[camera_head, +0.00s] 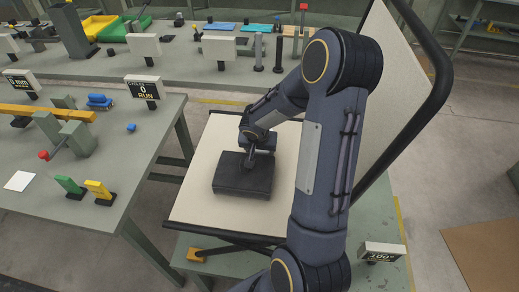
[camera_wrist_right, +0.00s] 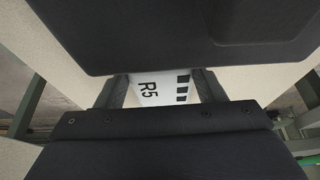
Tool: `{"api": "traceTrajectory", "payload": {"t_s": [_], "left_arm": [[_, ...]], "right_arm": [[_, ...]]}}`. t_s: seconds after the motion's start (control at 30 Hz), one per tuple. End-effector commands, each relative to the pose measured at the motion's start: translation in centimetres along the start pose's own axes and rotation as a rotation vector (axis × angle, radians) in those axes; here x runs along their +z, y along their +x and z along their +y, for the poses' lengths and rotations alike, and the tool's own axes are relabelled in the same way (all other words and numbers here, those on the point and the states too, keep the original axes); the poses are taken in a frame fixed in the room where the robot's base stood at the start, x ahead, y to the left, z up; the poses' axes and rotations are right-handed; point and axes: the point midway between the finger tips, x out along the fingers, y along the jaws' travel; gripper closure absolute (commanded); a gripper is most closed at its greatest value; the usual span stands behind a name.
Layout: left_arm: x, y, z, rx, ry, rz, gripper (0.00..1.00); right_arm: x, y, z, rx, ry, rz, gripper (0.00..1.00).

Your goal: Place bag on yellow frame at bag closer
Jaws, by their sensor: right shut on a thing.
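My right gripper (camera_head: 243,176) is a dark block over the pale panel of the lounger (camera_head: 190,205), its fingers hidden beneath it. In the right wrist view its two fingers (camera_wrist_right: 162,92) are shut on a white piece marked R5 (camera_wrist_right: 148,88). This may be the bag, but I cannot be sure. A yellow bar (camera_head: 22,111), possibly part of the yellow frame, is beside a grey block (camera_head: 72,138) with a red knob on the left table. I cannot clearly make out the bag closer. My left gripper is out of view.
The left table (camera_head: 125,180) also holds a RUN display (camera_head: 148,90), green (camera_head: 70,185) and yellow (camera_head: 98,190) levers and a white card (camera_head: 19,181). The lounger's upright back (camera_head: 385,75) stands close to my right arm.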

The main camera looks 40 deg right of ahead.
Motion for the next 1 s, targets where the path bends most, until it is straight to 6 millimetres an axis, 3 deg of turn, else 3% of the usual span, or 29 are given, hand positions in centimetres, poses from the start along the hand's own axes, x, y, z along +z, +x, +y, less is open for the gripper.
{"api": "traceTrajectory", "payload": {"t_s": [0.43,0.47,0.6,1.0], "left_arm": [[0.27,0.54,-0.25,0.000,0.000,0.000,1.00],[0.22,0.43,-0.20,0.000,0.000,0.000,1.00],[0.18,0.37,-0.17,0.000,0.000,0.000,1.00],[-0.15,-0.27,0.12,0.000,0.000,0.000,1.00]], "right_arm": [[0.21,0.55,0.02,0.000,0.001,0.001,0.63],[0.17,0.44,0.03,0.000,0.001,0.001,0.35],[0.15,0.38,0.03,0.000,0.001,0.001,0.16],[-0.09,-0.28,0.01,0.000,0.000,0.002,0.16]]}}
